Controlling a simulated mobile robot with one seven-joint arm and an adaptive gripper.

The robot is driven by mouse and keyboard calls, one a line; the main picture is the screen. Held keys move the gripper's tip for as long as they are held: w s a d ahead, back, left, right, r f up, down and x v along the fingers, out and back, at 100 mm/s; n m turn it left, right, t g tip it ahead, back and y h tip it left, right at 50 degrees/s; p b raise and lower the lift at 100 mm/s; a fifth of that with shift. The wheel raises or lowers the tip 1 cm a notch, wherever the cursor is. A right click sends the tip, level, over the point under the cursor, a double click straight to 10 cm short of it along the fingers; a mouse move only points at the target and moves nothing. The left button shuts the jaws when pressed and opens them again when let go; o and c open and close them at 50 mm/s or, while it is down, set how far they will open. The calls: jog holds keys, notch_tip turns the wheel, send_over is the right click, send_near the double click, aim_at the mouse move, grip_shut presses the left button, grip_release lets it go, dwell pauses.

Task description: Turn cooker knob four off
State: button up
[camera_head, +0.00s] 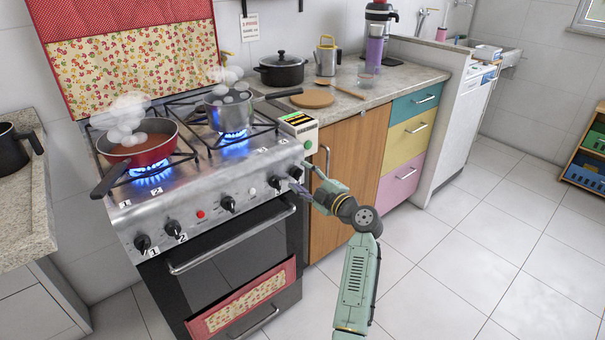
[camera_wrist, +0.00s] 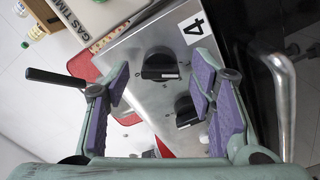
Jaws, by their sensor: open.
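The cooker knob marked 4 (camera_wrist: 160,65) is a round black knob on the steel panel, beside a white label (camera_wrist: 195,27) reading 4. In the wrist view it sits between the two fingers of my gripper (camera_wrist: 160,76), which is open, with clear space on both sides of the knob. A second black knob (camera_wrist: 187,110) lies close by, near the right finger. In the head view my gripper (camera_head: 308,186) is at the right end of the cooker front (camera_head: 205,205), near the rightmost knob (camera_head: 296,172). Contact with the knob cannot be told.
Blue flames burn under a steaming red pan (camera_head: 140,150) and a steaming grey pot (camera_head: 228,112). A gas timer box (camera_head: 299,126) stands at the cooker's right edge. The oven handle (camera_head: 230,240) runs below the knobs. The tiled floor (camera_head: 460,250) at the right is clear.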

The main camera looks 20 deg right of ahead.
jog(key=shift+w+a, duration=0.1)
jog(key=shift+w, duration=0.2)
jog(key=shift+c, duration=0.4)
jog(key=c, duration=1.1)
